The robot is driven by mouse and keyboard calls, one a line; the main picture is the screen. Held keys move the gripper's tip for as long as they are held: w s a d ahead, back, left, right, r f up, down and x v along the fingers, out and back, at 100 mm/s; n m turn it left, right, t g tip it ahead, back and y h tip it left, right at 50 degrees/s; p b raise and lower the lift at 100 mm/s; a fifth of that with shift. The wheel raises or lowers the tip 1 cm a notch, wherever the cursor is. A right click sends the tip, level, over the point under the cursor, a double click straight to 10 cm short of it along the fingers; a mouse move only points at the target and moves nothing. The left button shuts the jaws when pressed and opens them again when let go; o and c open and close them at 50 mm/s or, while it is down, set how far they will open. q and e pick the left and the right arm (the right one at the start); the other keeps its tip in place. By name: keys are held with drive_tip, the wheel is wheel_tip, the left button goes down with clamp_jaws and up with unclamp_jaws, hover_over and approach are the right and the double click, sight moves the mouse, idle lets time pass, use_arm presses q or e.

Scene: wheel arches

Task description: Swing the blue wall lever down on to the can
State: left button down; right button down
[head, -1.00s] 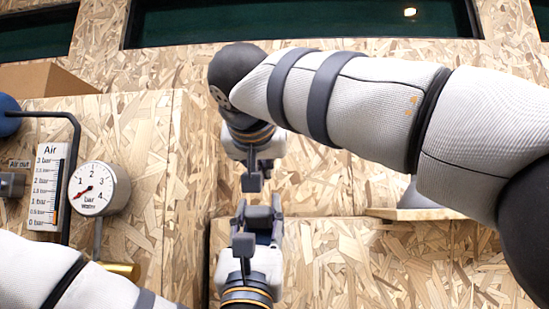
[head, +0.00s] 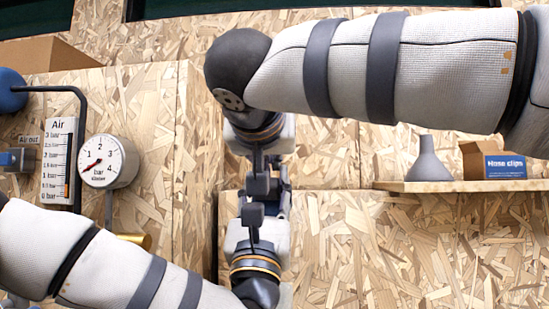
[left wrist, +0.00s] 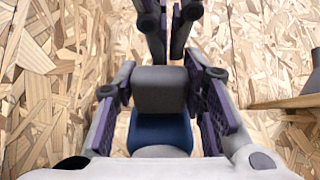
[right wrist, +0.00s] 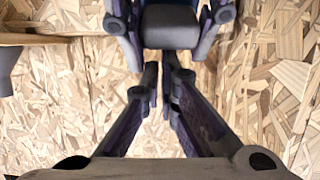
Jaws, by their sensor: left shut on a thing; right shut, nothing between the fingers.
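A blue ball (head: 10,90) on a bent black rod (head: 80,120) is at the far left of the head view, cut by the edge. It may be the lever's knob; I cannot tell. I cannot make out a can. My left gripper (left wrist: 163,85) points up and is shut on a piece with a grey block (left wrist: 160,92) and a blue body (left wrist: 160,132). The grey block also shows in the right wrist view (right wrist: 170,28). My right gripper (right wrist: 163,80) points down, shut and empty, just above the left one. In the head view the two grippers overlap.
A pressure gauge (head: 108,162), an air scale (head: 58,160) and a blue fitting (head: 15,160) are on the left panel. A shelf (head: 455,187) at right holds a grey funnel (head: 428,163) and a hose clips box (head: 503,165). A cardboard box (head: 45,54) is at upper left.

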use_arm(q)
drive_tip(key=shift+w+a, duration=0.1)
use_arm(e)
drive_tip(key=shift+s+a+f, duration=0.15)
drive_tip(key=shift+s+f, duration=0.05)
drive_tip(key=shift+f, duration=0.25)
drive_tip(key=shift+s+a+f, duration=0.1)
drive_tip(key=shift+s+f, duration=0.05)
drive_tip(key=shift+f, duration=0.3)
use_arm(q)
drive_tip(key=c, duration=1.2)
unclamp_jaws()
drive_tip(key=shift+c, duration=0.2)
drive_tip(key=shift+o, duration=1.2)
drive_tip(key=shift+w, duration=0.15)
use_arm(e)
drive_tip(key=shift+w+d, duration=0.1)
drive_tip(key=shift+w, duration=0.15)
drive_tip(key=shift+r, duration=0.2)
